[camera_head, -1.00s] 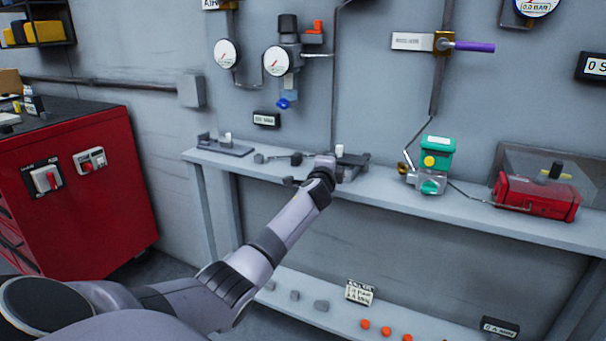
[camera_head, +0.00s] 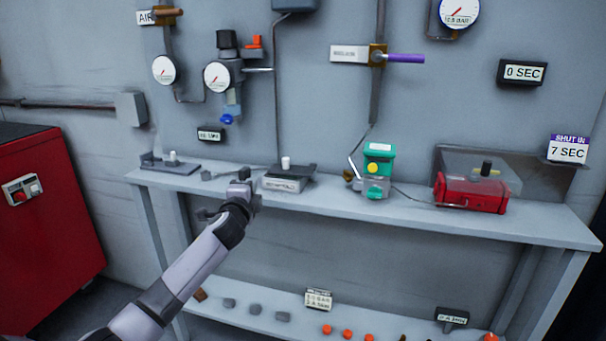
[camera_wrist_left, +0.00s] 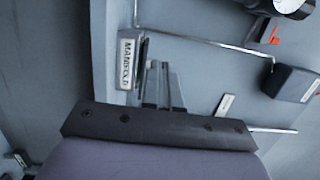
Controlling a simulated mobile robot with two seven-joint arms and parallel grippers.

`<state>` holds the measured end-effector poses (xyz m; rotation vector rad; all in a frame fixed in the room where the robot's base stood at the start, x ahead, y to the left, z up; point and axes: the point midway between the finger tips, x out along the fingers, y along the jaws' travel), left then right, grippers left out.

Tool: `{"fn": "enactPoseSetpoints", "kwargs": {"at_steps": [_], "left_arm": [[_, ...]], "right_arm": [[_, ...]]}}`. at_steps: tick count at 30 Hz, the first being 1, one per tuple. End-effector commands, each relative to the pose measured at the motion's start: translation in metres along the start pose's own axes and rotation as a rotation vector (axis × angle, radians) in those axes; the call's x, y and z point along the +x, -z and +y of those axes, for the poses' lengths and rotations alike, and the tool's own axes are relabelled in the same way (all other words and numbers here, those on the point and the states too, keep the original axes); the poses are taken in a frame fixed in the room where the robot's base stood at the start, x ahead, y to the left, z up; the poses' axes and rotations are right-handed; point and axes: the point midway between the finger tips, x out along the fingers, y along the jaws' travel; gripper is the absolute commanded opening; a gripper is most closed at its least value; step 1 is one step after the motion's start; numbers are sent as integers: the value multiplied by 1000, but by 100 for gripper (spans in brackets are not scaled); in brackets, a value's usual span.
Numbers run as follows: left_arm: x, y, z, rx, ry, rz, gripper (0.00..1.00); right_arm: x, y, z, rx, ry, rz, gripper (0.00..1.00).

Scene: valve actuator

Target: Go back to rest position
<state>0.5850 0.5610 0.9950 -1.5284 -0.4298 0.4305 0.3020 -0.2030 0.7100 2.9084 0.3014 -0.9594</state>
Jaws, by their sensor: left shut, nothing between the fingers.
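My left arm comes in from the lower left in the head view. Its gripper (camera_head: 243,178) is in front of the shelf, left of a grey-white block labelled as the manifold (camera_head: 283,184). In the left wrist view my left gripper (camera_wrist_left: 159,72) is shut and empty. The manifold label (camera_wrist_left: 126,62) shows just left of the fingers there. Whether the gripper touches the shelf cannot be told. My right gripper is not in view.
The shelf (camera_head: 400,208) holds a green-topped valve actuator (camera_head: 378,170) and a red box (camera_head: 470,193). A dark plate (camera_head: 172,163) lies at its left end. Gauges and a purple-handled valve (camera_head: 405,58) are on the wall. A red cabinet (camera_head: 45,235) stands left.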

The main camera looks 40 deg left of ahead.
Motion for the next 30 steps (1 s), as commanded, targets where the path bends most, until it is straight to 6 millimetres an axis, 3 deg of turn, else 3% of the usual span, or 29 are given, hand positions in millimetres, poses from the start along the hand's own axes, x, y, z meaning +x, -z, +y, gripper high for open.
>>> {"fn": "enactPoseSetpoints", "kwargs": {"at_steps": [8,11,14,18,21,25,30], "left_arm": [[-4,5,9,-12,-14,12,0],[-20,21,39,-60,-66,54,0],[-53,47,88,-154,-161,119,0],[-122,84,162,-342,-338,201,0],[-180,106,206,-494,-475,233,0],[-259,128,249,-704,-653,236,0],[-354,147,277,-968,-855,184,0]], "right_arm": [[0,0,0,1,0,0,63],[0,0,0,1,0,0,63],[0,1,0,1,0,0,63],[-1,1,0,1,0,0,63],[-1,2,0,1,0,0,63],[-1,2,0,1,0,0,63],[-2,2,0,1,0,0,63]]}}
